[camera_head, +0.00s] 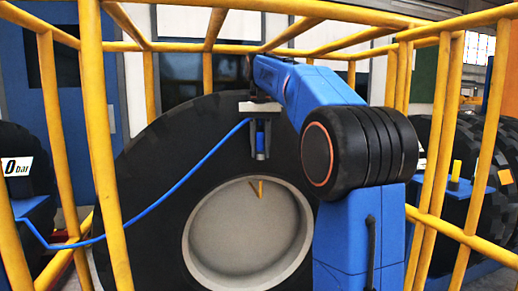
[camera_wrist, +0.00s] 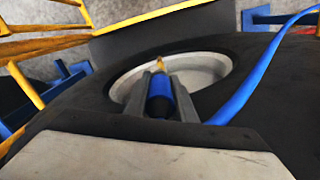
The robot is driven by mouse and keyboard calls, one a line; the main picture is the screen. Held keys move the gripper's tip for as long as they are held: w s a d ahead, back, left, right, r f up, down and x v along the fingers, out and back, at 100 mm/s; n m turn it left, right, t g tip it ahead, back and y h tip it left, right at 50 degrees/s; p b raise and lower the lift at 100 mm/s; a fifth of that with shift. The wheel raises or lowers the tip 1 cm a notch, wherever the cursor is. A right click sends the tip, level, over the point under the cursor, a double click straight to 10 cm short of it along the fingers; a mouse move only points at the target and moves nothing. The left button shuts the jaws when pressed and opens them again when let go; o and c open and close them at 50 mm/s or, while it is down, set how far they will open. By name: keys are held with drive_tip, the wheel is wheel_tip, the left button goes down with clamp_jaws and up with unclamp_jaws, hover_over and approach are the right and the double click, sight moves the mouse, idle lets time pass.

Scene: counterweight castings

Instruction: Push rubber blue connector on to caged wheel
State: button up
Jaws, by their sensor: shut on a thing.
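My gripper (camera_head: 260,157) points down in front of the caged wheel's black tyre (camera_head: 165,190), above the grey rim (camera_head: 205,222). It is shut on the blue connector (camera_head: 260,140), which also shows between both fingers in the wrist view (camera_wrist: 160,88). The connector's dark rear end faces the wrist camera. A yellow valve stem (camera_head: 260,187) stands at the top inside the rim, below the gripper in the head view. In the wrist view the yellow stem (camera_wrist: 160,64) lines up just beyond the connector. A gap shows in the head view; contact is not visible.
A blue hose (camera_head: 175,187) runs from the gripper to a box with a "0 bar" display (camera_head: 17,166) at left. Yellow cage bars (camera_head: 98,130) surround the wheel and my arm. Another tyre (camera_head: 500,150) stands at right beyond the bars.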

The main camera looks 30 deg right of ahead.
sight(260, 134)
drive_tip(key=shift+f, duration=2.85)
drive_tip(key=shift+f, duration=1.75)
drive_tip(key=o, duration=1)
wheel_tip(260, 134, up, 12)
